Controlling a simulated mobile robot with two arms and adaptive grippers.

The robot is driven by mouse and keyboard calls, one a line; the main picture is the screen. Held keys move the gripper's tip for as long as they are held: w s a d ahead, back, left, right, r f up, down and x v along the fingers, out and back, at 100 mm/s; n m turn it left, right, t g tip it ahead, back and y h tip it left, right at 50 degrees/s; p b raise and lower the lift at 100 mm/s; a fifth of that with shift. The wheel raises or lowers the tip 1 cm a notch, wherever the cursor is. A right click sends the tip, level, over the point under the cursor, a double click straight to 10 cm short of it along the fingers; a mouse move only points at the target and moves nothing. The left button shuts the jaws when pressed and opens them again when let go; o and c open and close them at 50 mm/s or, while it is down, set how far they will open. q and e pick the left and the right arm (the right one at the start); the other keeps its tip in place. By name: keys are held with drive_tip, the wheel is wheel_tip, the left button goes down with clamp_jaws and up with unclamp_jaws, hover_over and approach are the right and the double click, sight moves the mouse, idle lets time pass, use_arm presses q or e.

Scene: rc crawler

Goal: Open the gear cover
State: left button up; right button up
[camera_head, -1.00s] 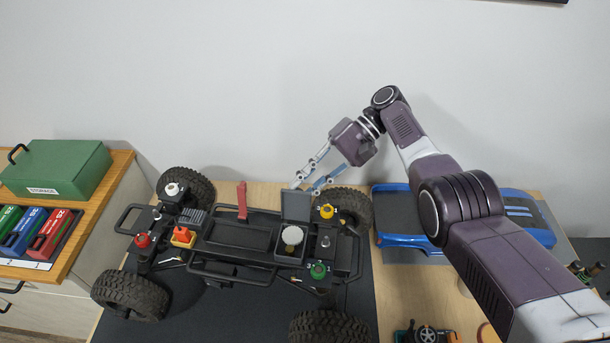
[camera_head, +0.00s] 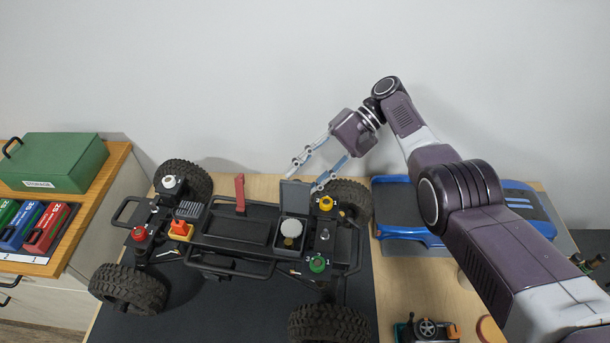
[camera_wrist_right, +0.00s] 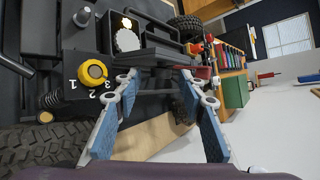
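The gear cover (camera_head: 295,197) is a grey square flap on the black RC crawler chassis (camera_head: 236,231). It stands raised at the back edge of a small square compartment. The white gear (camera_head: 291,229) shows uncovered inside it, and also in the right wrist view (camera_wrist_right: 127,40). My right gripper (camera_head: 309,174) is just behind and above the raised cover, with its fingers spread. In the right wrist view the gripper (camera_wrist_right: 161,82) is open, with nothing visibly held between the fingertips. Whether a finger touches the cover is unclear. My left gripper is not in view.
A yellow knob (camera_head: 326,202) and a green knob (camera_head: 317,264) flank the compartment. A red lever (camera_head: 240,193) stands to its left. A blue car body (camera_head: 400,222) lies right of the chassis. A green storage box (camera_head: 55,162) is at far left.

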drive_tip(key=shift+r, duration=0.1)
wheel_tip(320, 180, up, 10)
idle(0.5)
idle(0.4)
